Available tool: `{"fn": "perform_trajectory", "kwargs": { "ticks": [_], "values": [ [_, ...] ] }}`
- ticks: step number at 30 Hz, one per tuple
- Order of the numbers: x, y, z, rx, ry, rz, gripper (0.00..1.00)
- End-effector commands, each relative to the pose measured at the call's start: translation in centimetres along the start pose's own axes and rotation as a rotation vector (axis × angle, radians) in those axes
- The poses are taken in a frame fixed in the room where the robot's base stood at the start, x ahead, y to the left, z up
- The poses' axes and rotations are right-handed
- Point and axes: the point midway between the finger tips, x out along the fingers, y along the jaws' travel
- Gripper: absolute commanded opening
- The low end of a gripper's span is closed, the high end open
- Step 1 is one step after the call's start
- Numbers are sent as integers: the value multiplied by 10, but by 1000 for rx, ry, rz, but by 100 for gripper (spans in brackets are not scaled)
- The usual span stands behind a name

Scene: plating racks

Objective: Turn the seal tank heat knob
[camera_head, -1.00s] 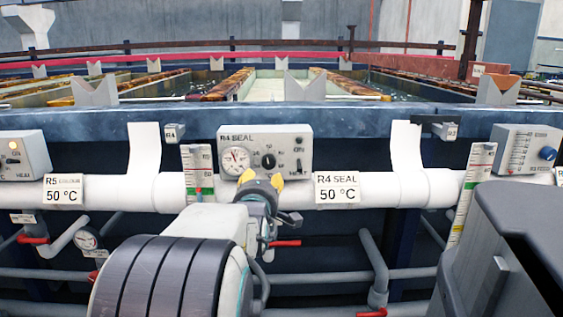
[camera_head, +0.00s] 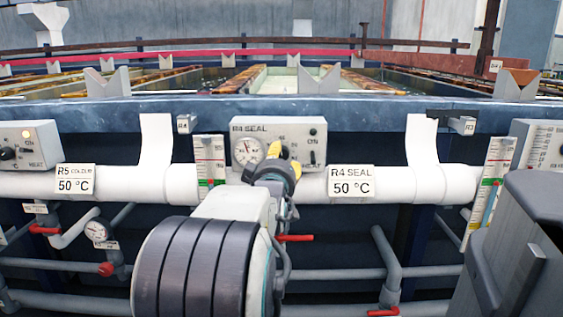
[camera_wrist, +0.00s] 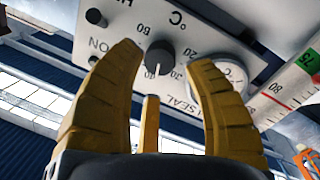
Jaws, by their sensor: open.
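The R4 SEAL control box (camera_head: 240,131) is a grey panel on the white pipe, with a round dial gauge (camera_head: 248,150) at its left. In the wrist view the black round heat knob (camera_wrist: 159,56) has a pale pointer line and a printed number scale around it. My gripper (camera_head: 287,163) is in front of the box in the head view and hides the knob there. In the wrist view my yellow fingers (camera_wrist: 163,65) are open and spread to either side of the knob. Whether they touch it is unclear.
A small toggle switch (camera_head: 312,156) sits right of my gripper. The R5 box (camera_head: 30,145) is at far left. Red-handled pipes (camera_head: 390,262) run below.

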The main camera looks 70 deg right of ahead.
Motion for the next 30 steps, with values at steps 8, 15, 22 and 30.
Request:
{"fn": "perform_trajectory", "kwargs": {
  "ticks": [8, 15, 22, 30],
  "values": [
    [26, 0, 0, -1, 0, 0, 46],
    [39, 0, 0, -2, 0, 0, 46],
    [41, 0, 0, -2, 0, 0, 46],
    [41, 0, 0, -2, 0, 0, 38]
  ]
}}
